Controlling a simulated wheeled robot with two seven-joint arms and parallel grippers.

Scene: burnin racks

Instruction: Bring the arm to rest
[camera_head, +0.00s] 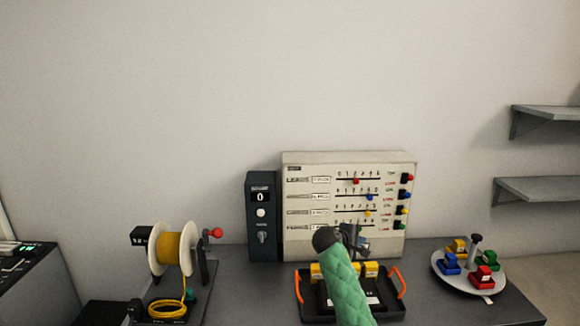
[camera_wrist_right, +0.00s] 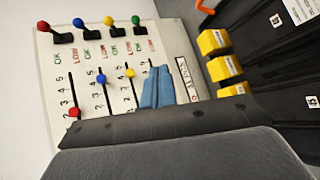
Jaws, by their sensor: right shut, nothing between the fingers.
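My right arm (camera_head: 347,285), in a green sleeve, rises from the bottom of the head view in front of the panel. My right gripper (camera_head: 358,240) is shut and empty near the panel's lowest row. In the wrist view its blue-grey fingertips (camera_wrist_right: 157,88) cover part of that row. The white panel (camera_head: 300,220) has rows with a red slider (camera_head: 356,181), a blue slider (camera_head: 369,197) and a yellow slider (camera_head: 367,213). The lowest row's slider is hidden. Coloured levers (camera_head: 405,193) line its right side. My left gripper is out of view.
A black tray (camera_head: 304,303) with orange handles and yellow blocks lies below my right arm. A dark control box (camera_head: 262,235) adjoins the panel. A yellow spool (camera_head: 173,251) stands left. A round carousel (camera_head: 445,275) with coloured blocks stands right. Wall shelves (camera_head: 540,190) are far right.

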